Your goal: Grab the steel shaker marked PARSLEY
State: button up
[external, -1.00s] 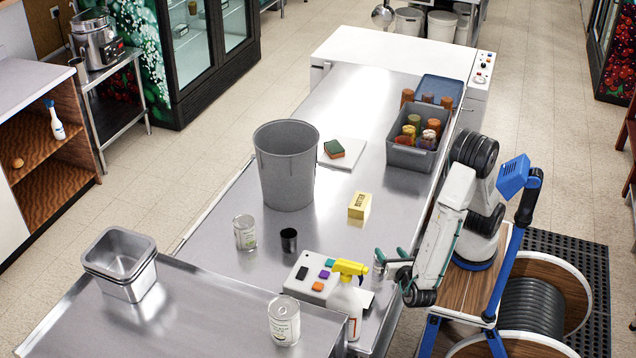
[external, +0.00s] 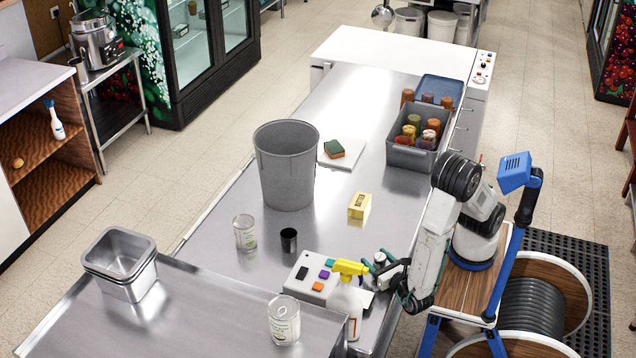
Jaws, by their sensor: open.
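A small steel shaker (external: 380,258) stands on the steel counter near its right edge, beside the yellow-headed spray bottle. No lettering on it can be read at this size. My gripper (external: 378,262) is low at the shaker, with its teal-tipped fingers open and apart around or just beside it. I cannot tell whether either finger touches it. The fingers and wrist hide part of the shaker's body.
The white spray bottle (external: 347,297) and a panel with coloured buttons (external: 314,279) stand close to the left. A butter box (external: 359,206), dark cup (external: 289,240), can (external: 245,233) and grey bin (external: 286,178) stand farther off. A grey crate (external: 410,158) holds several jars.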

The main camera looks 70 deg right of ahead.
jog(key=shift+w+d, duration=0.1)
jog(key=shift+w, duration=0.05)
jog(key=c, duration=1.1)
jog(key=shift+r, duration=0.2)
